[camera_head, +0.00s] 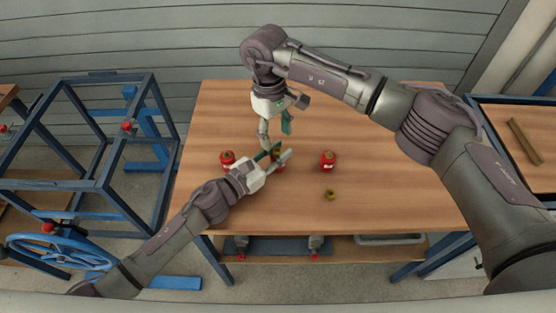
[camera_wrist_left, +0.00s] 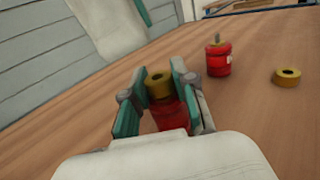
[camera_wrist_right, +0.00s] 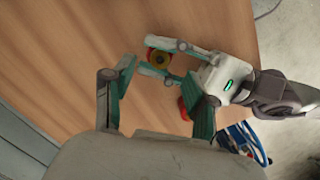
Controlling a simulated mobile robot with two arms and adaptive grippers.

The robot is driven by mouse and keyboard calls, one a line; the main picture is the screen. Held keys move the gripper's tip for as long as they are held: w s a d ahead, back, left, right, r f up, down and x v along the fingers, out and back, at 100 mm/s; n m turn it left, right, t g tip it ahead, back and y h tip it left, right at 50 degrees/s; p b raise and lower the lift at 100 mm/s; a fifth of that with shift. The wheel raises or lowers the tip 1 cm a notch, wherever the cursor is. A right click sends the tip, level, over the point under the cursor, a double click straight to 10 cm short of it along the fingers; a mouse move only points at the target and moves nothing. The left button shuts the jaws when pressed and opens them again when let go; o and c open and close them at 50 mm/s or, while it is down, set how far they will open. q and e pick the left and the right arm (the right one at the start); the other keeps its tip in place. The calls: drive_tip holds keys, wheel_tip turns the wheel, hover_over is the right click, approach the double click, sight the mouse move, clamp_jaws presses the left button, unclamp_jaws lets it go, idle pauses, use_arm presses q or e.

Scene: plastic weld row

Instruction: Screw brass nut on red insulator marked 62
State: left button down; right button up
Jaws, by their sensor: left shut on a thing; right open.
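My left gripper (camera_head: 275,153) is shut on a red insulator (camera_wrist_left: 168,115) that stands at the middle of the table, its fingers on either side. A brass nut (camera_wrist_left: 158,83) sits on top of this insulator; it also shows from above in the right wrist view (camera_wrist_right: 157,57). How far it is threaded cannot be seen. My right gripper (camera_head: 276,130) is open and empty, pointing down just behind and above the held insulator. A second red insulator (camera_head: 328,160), with a bare stud on top, stands to the right. A third (camera_head: 227,158) stands to the left. No number is readable.
A loose brass nut (camera_head: 329,195) lies on the wooden table (camera_head: 400,190) in front of the right insulator. The table's right side is clear. A blue frame (camera_head: 105,150) stands left of the table, and a tray (camera_head: 390,239) sits on the shelf below.

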sight(278, 152)
use_arm(q)
drive_tip(key=shift+f, duration=0.1)
use_arm(e)
drive_tip(key=shift+s+d+f, duration=0.1)
drive_tip(key=shift+f, duration=1.05)
drive_tip(key=shift+s+d+f, duration=0.1)
drive_tip(key=shift+f, duration=1)
clamp_jaws()
drive_tip(key=shift+c, duration=0.5)
unclamp_jaws()
drive_tip(key=shift+r, duration=0.1)
drive_tip(key=shift+r, duration=2.2)
drive_tip(key=shift+o, duration=0.2)
